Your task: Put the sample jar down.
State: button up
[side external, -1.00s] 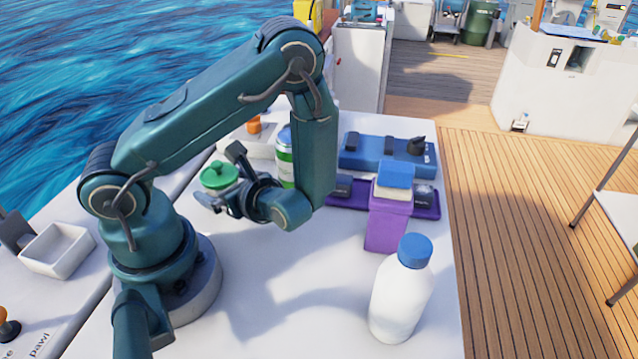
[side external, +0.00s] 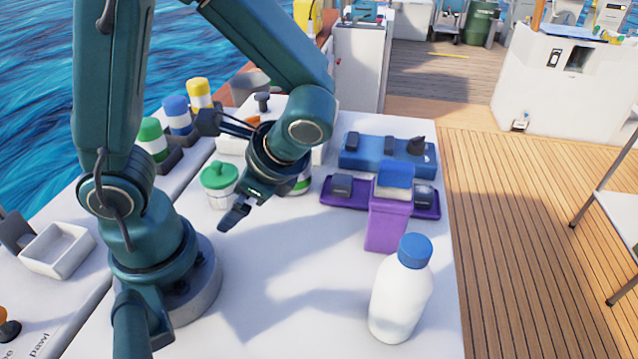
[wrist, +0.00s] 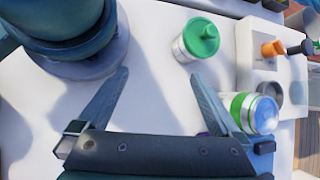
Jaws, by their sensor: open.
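The sample jar is most likely the pale jar with a green knobbed lid (side external: 220,198). It stands upright on the white bench top, and it also shows at the upper middle of the wrist view (wrist: 186,47). My gripper (wrist: 158,75) is open, with nothing between its two spread fingers. In the wrist view the jar lies ahead of the fingers, apart from them and nearer the right one. In the side view my gripper (side external: 222,168) overlaps the jar's surroundings, with one finger at its upper left and one at its lower right.
A green-and-white can (wrist: 252,112) stands close beside my right finger. A purple bin (side external: 387,228), white bottle (side external: 398,300), purple tray (side external: 355,205) and blue case (side external: 372,156) stand to the right. The front middle bench is clear.

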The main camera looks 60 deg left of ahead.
jog(key=w+d+r+n+t+h, duration=0.2)
jog(key=d+r+n+t+h, duration=0.3)
jog(key=r+n+t, duration=0.3)
jog(key=shift+w+d+r+n+h, duration=0.2)
jog(key=shift+d+n+h, duration=0.25)
jog(key=shift+h, duration=0.45)
jog(key=shift+a, duration=0.1)
